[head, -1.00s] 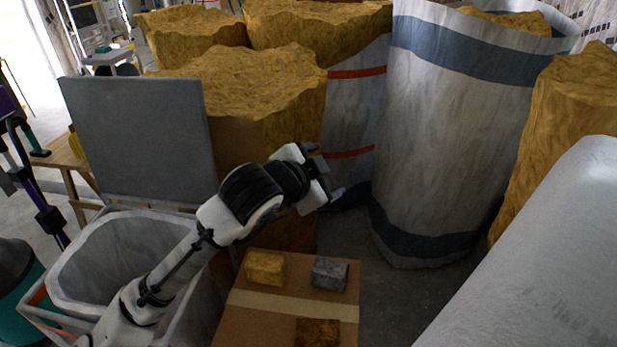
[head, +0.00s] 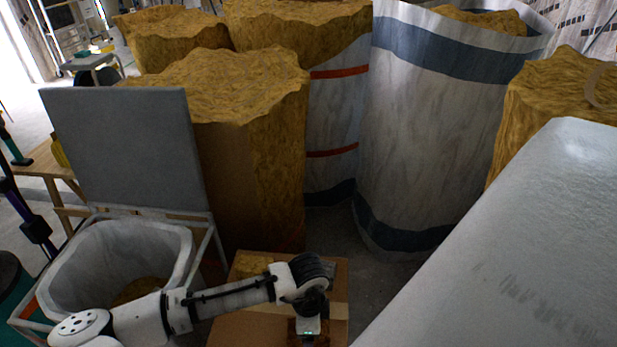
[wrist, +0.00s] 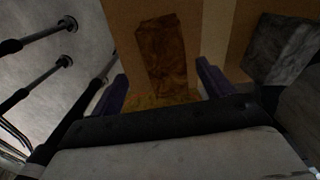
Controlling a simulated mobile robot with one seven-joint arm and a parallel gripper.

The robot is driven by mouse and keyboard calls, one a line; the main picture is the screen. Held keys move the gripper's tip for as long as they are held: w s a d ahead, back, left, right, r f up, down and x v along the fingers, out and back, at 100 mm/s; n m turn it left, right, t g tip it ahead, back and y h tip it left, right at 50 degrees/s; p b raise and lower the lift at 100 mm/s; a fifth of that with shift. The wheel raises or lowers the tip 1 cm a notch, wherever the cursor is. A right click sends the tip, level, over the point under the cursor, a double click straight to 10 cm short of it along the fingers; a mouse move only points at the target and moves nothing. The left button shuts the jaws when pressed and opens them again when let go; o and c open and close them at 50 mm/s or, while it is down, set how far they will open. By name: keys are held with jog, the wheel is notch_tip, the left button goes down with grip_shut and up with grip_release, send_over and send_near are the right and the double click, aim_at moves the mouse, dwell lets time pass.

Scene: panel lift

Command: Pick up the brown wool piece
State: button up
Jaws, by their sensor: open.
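The brown wool piece (wrist: 164,52) lies on top of a cardboard box (head: 240,328). In the wrist view it sits between and just beyond my two purple fingertips. My gripper (wrist: 161,72) is open around that line of sight, with nothing held. In the head view my gripper (head: 308,328) points down over the near part of the box and hides most of the brown piece. I cannot tell whether the fingers touch it.
A grey piece (wrist: 283,48) lies to the right in the wrist view. An open-lidded bin (head: 75,262) stands left. Tall wool bundles (head: 255,150) and a wrapped roll (head: 430,130) stand behind.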

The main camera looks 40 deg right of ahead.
jog(key=shift+w+d+f+p, duration=0.15)
jog(key=shift+f+p, duration=0.15)
jog(key=shift+f, duration=1.15)
jog(key=shift+w+d+f+p, duration=0.15)
jog(key=shift+f+p, duration=0.15)
jog(key=shift+f, duration=1.15)
jog(key=shift+s, duration=0.1)
jog(key=c, duration=1)
jog(key=shift+c, duration=0.2)
jog(key=shift+r, duration=0.1)
